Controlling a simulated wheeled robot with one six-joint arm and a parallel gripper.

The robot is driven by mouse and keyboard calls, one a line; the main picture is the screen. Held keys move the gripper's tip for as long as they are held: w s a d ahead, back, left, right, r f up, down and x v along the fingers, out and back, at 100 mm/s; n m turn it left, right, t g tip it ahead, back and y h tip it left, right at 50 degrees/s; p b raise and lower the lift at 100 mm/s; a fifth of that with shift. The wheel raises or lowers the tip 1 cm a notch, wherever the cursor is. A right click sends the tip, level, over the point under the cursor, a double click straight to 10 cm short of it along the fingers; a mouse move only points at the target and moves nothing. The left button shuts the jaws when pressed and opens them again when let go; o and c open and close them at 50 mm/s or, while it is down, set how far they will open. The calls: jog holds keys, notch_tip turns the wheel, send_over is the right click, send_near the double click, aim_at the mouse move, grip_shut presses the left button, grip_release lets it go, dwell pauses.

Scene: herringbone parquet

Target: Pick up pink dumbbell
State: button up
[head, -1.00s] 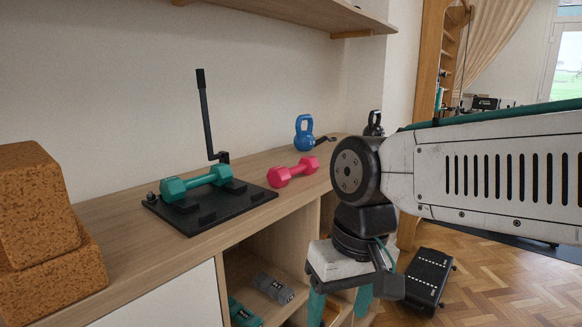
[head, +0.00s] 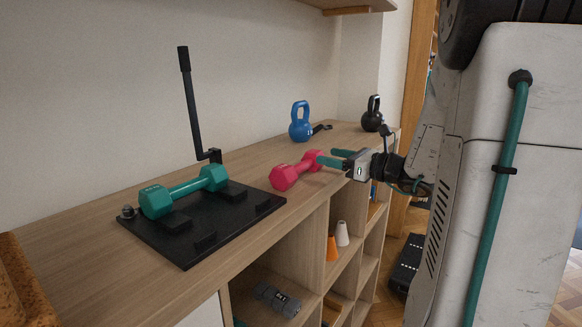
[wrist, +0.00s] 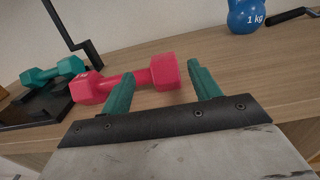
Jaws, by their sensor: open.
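The pink dumbbell (head: 296,170) lies on the wooden shelf top, between the black base plate and the blue kettlebell. In the wrist view the pink dumbbell (wrist: 130,80) lies across and just beyond my fingertips. My gripper (head: 332,159) is open and level, at the right end of the dumbbell in the head view. In the wrist view my gripper (wrist: 158,80) has its two teal fingers apart, one near the handle and one beside the right head. I cannot tell whether either finger touches it.
A teal dumbbell (head: 185,192) rests on a black plate (head: 205,228) with an upright lever (head: 190,105). A blue kettlebell (head: 300,122) and black kettlebell (head: 372,115) stand farther back. Cubbies below hold cones (head: 333,246) and a grey dumbbell (head: 277,299). Cork blocks (head: 18,290) are at left.

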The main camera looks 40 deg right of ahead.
aim_at(314, 151)
jog(key=x, duration=0.6)
jog(key=shift+w+d+r, duration=0.15)
jog(key=shift+w, duration=0.15)
jog(key=shift+c, duration=0.3)
grip_shut()
